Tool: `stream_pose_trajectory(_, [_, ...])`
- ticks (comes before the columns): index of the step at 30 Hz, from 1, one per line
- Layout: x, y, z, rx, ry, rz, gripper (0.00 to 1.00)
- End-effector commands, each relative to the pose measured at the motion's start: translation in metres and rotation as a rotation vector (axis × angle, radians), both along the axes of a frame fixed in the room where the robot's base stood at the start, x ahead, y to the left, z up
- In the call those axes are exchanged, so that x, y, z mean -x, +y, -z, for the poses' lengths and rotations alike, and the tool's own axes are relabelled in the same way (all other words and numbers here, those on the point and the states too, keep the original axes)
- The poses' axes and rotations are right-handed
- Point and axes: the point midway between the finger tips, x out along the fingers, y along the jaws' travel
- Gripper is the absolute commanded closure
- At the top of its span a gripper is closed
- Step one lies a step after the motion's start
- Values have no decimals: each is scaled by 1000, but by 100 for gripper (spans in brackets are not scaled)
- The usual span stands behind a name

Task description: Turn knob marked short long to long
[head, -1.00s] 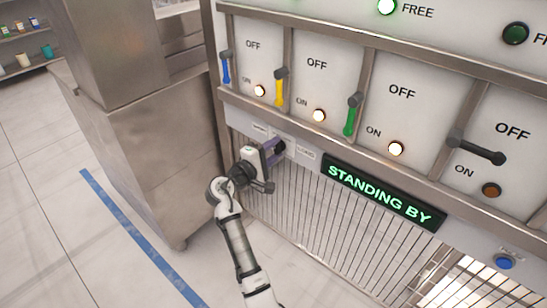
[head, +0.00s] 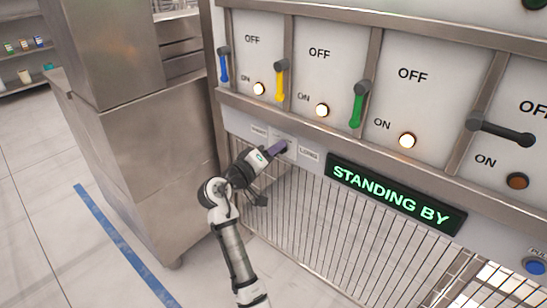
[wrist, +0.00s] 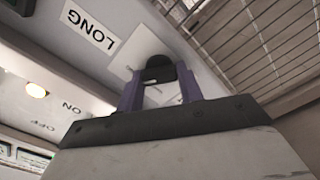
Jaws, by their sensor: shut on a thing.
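The black knob (wrist: 158,66) sits on the pale panel in the wrist view, with the purple fingers of my gripper (wrist: 161,82) on either side of it. My gripper is shut on the knob. In the head view my gripper (head: 277,149) reaches the panel between the label on the left (head: 259,131), too small to read, and the LONG label (head: 308,154). The LONG label also shows at the upper left of the wrist view (wrist: 91,29). The knob is mostly hidden by the fingers in the head view, and its pointing direction cannot be told.
Above are blue (head: 224,66), yellow (head: 281,80), green (head: 358,104) and black (head: 502,130) levers. A STANDING BY display (head: 392,199) is to the right, above a metal grille (head: 310,220). A steel cabinet (head: 140,150) stands left; floor there is clear.

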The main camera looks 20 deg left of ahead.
Motion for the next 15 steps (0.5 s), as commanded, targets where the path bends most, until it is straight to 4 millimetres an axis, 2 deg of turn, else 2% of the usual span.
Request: stream_pose_trajectory(15, [0,0,0,-40,-13,0,86])
